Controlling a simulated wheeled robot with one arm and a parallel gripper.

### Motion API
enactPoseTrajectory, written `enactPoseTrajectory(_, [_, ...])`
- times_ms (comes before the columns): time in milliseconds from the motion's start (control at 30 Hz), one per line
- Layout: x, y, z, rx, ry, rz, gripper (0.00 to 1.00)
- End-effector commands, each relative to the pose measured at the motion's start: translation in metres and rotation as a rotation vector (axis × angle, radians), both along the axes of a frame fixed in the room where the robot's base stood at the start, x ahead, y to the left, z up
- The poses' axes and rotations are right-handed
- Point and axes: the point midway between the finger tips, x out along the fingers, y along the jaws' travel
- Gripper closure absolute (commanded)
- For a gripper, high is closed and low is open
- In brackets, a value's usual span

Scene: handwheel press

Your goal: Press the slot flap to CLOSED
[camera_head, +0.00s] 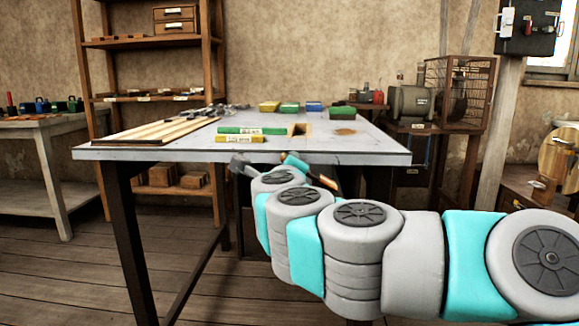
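I cannot make out a slot flap or a CLOSED marking for certain in this view. My arm reaches in from the right, in front of and below the bench's front edge. Its far end, with a small grey part at the left, a teal part and a dark piece with orange, is just at or under that edge. My own links hide most of it. The gripper's fingers cannot be made out.
A green bar (252,131) and a yellow bar (240,139) lie beside the tan piece. Wooden strips (160,131) lie at left. Several coloured boxes stand along the back. A grey machine and wire cage (460,90) stand at right. The bench's front right top is clear.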

Motion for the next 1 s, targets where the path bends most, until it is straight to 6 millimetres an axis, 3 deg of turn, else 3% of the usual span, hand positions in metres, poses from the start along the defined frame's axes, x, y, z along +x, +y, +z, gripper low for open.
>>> enactPoseTrajectory(433, [0.0001, -0.0007, -0.0011, 0.012, 0.003, -0.002, 1.00])
enactPoseTrajectory(467, [0.0002, -0.0007, -0.0011, 0.012, 0.003, -0.002, 0.83])
enactPoseTrajectory(700, [0.0001, -0.0004, -0.0005, 0.011, 0.002, -0.001, 0.56])
enactPoseTrajectory(1000, [-0.0008, -0.0002, 0.0001, 0.011, 0.000, -0.001, 0.54])
